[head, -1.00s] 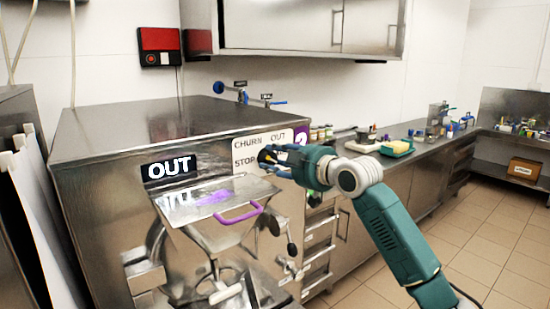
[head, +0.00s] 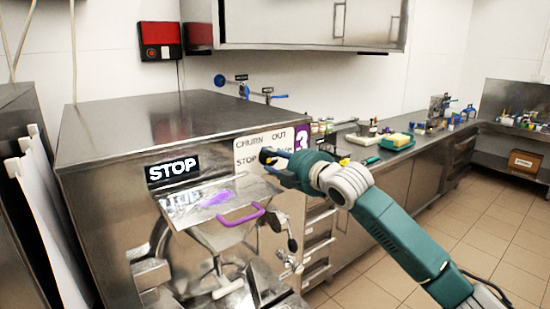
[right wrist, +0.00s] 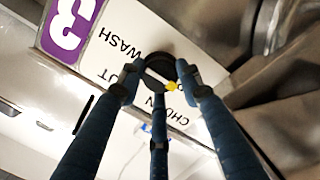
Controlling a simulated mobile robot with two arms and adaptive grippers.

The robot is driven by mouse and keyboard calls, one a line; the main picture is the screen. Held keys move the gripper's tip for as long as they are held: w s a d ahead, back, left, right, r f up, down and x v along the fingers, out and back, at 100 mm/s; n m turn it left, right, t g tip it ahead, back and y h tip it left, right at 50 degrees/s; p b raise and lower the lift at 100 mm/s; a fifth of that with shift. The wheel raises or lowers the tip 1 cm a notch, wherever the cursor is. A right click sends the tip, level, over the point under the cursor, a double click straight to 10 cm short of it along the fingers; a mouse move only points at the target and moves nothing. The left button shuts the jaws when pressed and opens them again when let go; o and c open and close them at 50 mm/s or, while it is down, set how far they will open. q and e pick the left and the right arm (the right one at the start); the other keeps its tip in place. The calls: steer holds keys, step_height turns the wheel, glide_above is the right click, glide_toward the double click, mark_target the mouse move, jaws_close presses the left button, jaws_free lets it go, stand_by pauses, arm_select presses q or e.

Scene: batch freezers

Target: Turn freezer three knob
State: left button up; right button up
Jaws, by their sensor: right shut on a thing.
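Freezer three (head: 110,200) is the steel machine at the left in the head view, with a purple "3" label (head: 302,139). Its dark knob (head: 266,155) sits on a white panel marked CHURN, OUT, STOP and WASH. My right gripper (head: 272,158) is at the panel, its blue fingers shut around the knob. In the right wrist view the fingers (right wrist: 160,78) surround the black knob (right wrist: 158,62), which hides part of the panel's words. A small yellow mark shows between the fingers. The display (head: 172,170) reads STOP. My left gripper is out of view.
A counter with bottles and a yellow sponge (head: 396,140) runs behind my arm.

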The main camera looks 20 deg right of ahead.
steer(key=shift+f, duration=0.2)
steer(key=o, duration=1.1)
steer(key=shift+c, duration=0.2)
steer(key=shift+o, duration=0.4)
steer(key=shift+r, duration=0.1)
steer(key=v, duration=1.2)
